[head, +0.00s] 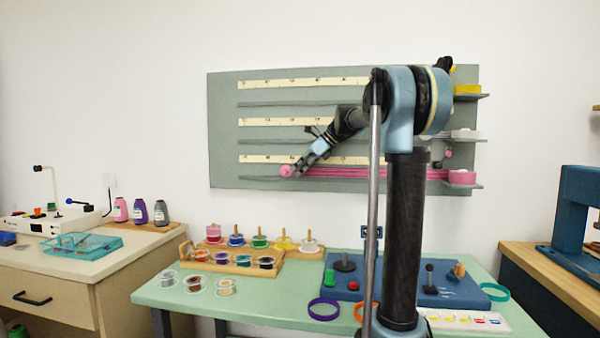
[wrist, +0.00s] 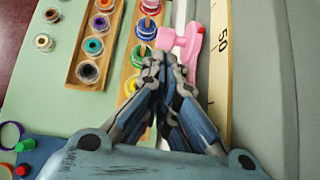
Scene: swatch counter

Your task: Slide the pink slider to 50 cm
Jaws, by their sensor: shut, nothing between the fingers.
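The pink slider (head: 287,170) is on the lowest rail of the grey-green wall board (head: 225,130), near the rail's left part, with a pink band (head: 380,173) running right from it. In the wrist view the pink slider (wrist: 180,40) lies just beyond my fingertips, beside the cream ruler (wrist: 220,75). The printed 50 is close to the slider's ruler-side end, which has a small red mark. My gripper (head: 299,166) is shut and empty, right against or just beside the slider; I cannot tell whether they touch. It also shows in the wrist view (wrist: 165,65).
Two more rulers and rails run above on the board. A pink roll (head: 461,177) sits on the lowest right shelf. Below, the green table (head: 250,298) holds a wooden spool rack (head: 240,257), loose spools and a blue control panel (head: 400,286).

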